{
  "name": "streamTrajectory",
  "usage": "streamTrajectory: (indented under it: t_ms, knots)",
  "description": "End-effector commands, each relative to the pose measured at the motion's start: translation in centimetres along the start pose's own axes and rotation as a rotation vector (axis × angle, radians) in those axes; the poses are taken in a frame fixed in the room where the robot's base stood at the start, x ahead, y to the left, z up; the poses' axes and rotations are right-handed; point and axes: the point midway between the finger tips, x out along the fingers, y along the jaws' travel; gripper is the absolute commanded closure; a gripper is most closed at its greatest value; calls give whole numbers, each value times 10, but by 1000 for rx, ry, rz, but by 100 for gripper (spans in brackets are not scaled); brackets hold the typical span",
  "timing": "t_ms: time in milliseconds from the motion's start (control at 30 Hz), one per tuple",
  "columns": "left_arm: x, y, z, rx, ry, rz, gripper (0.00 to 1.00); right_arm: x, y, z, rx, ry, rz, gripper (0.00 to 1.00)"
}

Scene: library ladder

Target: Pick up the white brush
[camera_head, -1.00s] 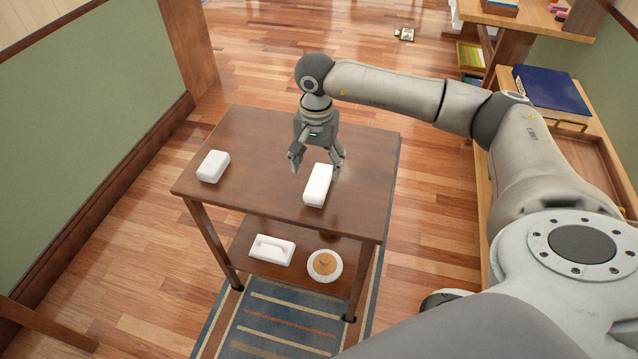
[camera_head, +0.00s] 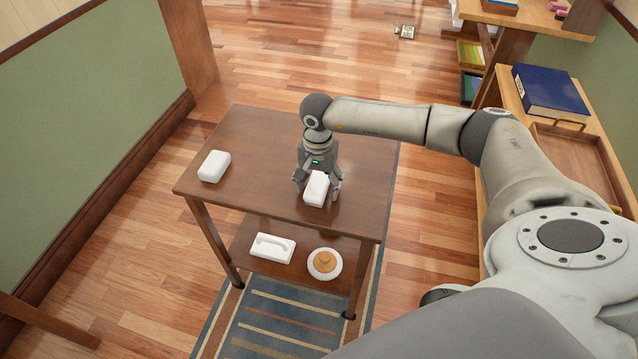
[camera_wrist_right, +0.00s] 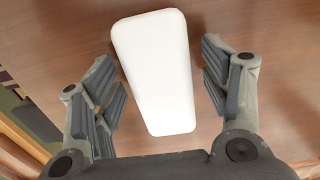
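A plain white rounded block (camera_head: 316,189) lies on the brown table top near its front right; I cannot tell if it is the brush. My right gripper (camera_head: 317,190) is low over it, with its fingers open on either side. In the right wrist view, the white block (camera_wrist_right: 155,70) lies between the spread fingers (camera_wrist_right: 163,95), with gaps on both sides. A second white block (camera_head: 214,166) lies at the table's left. On the lower shelf are a white piece with a raised grip (camera_head: 272,248) and a round white piece with a tan top (camera_head: 324,263). My left gripper is not in view.
The small wooden table (camera_head: 255,140) has clear room behind and between the blocks. A striped rug (camera_head: 275,320) lies under its front. To the right stands a shelf with a blue book (camera_head: 550,92) and a wooden tray (camera_head: 580,155). A green wall (camera_head: 90,110) is at left.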

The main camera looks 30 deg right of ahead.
Motion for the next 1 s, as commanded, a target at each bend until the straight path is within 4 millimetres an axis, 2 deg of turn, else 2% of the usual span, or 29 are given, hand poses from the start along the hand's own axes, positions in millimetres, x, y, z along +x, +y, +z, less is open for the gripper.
streamTrajectory:
  t_ms: [67,333,733,900,1000]
  knots:
    - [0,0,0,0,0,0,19,0,0,0,0,0,0,44]
    - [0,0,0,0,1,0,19,0,0,0,0,0,0,79]
    - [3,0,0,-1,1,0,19,-8,0,-1,0,2,-2,80]
    - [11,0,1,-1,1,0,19,-30,-1,-1,-2,4,-5,80]
    - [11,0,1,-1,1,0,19,-46,-1,12,-6,2,-4,80]
